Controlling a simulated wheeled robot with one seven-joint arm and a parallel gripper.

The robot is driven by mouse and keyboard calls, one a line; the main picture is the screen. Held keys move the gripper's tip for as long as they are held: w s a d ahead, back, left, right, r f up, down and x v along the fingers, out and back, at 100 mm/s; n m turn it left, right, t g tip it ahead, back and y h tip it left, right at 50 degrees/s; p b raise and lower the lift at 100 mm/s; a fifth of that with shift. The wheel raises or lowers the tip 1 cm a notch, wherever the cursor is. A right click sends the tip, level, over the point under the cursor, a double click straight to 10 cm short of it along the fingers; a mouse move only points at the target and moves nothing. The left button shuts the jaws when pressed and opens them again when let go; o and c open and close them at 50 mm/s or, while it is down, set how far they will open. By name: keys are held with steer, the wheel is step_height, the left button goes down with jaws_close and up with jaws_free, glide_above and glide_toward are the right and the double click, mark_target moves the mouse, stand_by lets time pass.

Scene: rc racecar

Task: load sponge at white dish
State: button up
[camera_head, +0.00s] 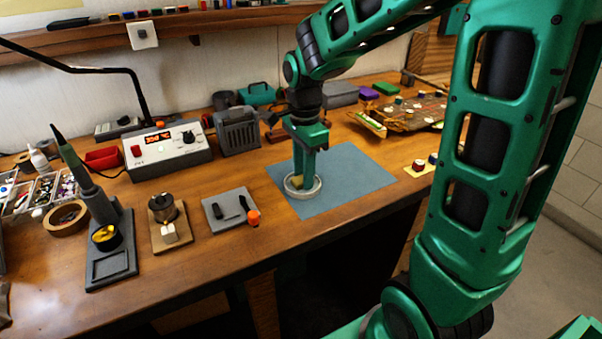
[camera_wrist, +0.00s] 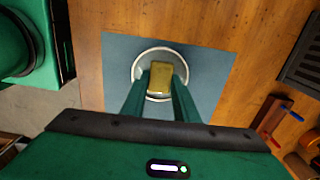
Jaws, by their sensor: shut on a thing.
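The white dish (camera_head: 314,190) lies on the blue-grey mat near the bench's front edge. It shows as a pale ring in the wrist view (camera_wrist: 136,65). The yellow sponge (camera_wrist: 160,78) is between my fingertips, inside the dish's rim as seen from above. It also shows low in the dish in the head view (camera_head: 298,181). My gripper (camera_head: 303,175) points down over the dish and is shut on the sponge. I cannot tell whether the sponge touches the dish's floor. The fingers hide part of the dish and the sponge's sides.
The blue-grey mat (camera_head: 350,175) has free room right of the dish. A grey tray (camera_head: 226,212) with small black parts and an orange item (camera_head: 254,217) stand to the left. A soldering station (camera_head: 165,150) and a grey box (camera_head: 237,131) stand behind.

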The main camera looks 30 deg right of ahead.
steer(key=shift+r, duration=3.35)
